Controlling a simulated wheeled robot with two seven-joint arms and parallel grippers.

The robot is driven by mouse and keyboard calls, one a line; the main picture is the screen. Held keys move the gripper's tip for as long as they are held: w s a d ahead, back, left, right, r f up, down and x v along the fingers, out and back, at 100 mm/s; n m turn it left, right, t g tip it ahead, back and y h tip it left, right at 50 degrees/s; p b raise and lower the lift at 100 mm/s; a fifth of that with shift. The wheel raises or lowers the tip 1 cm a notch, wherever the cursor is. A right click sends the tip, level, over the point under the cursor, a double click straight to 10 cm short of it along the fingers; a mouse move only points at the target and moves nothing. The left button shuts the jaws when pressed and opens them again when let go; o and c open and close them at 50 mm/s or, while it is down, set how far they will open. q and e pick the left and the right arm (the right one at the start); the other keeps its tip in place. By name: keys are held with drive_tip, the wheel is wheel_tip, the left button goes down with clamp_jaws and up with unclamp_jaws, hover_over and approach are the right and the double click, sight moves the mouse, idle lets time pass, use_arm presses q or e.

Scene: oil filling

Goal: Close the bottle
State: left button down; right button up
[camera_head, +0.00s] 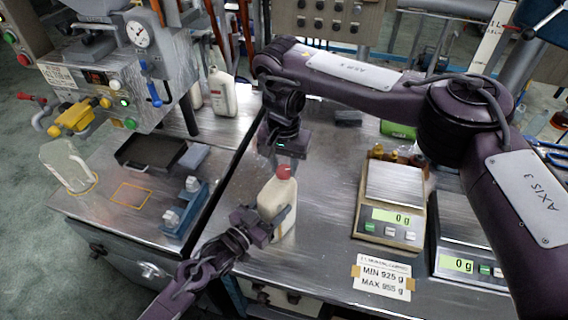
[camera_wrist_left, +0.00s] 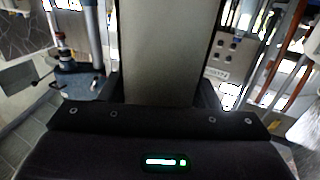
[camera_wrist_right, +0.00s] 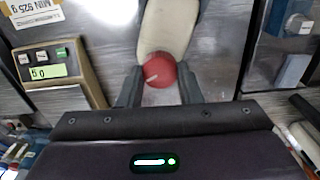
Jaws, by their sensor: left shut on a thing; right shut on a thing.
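A cream bottle (camera_head: 276,205) with a red cap (camera_head: 284,171) stands upright on the metal table in the head view. My left gripper (camera_head: 276,222) is shut on the bottle's body from the lower left. The bottle's pale wall (camera_wrist_left: 168,50) fills the middle of the left wrist view. My right gripper (camera_head: 287,165) comes down from above and is shut on the red cap. In the right wrist view the cap (camera_wrist_right: 160,70) sits between the fingers, over the bottle (camera_wrist_right: 168,28). Whether the cap is fully seated cannot be told.
A scale (camera_head: 392,205) reading 0 g stands right of the bottle, with a second scale (camera_head: 468,262) beyond it. A filling machine (camera_head: 110,75) stands at the left. Another cream bottle (camera_head: 221,92) stands at the back. A paper label (camera_head: 383,276) lies at the front right.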

drive_tip(key=o, duration=0.9)
drive_tip(key=shift+o, duration=0.2)
drive_tip(key=shift+r, duration=2.3)
drive_tip(key=shift+c, duration=0.2)
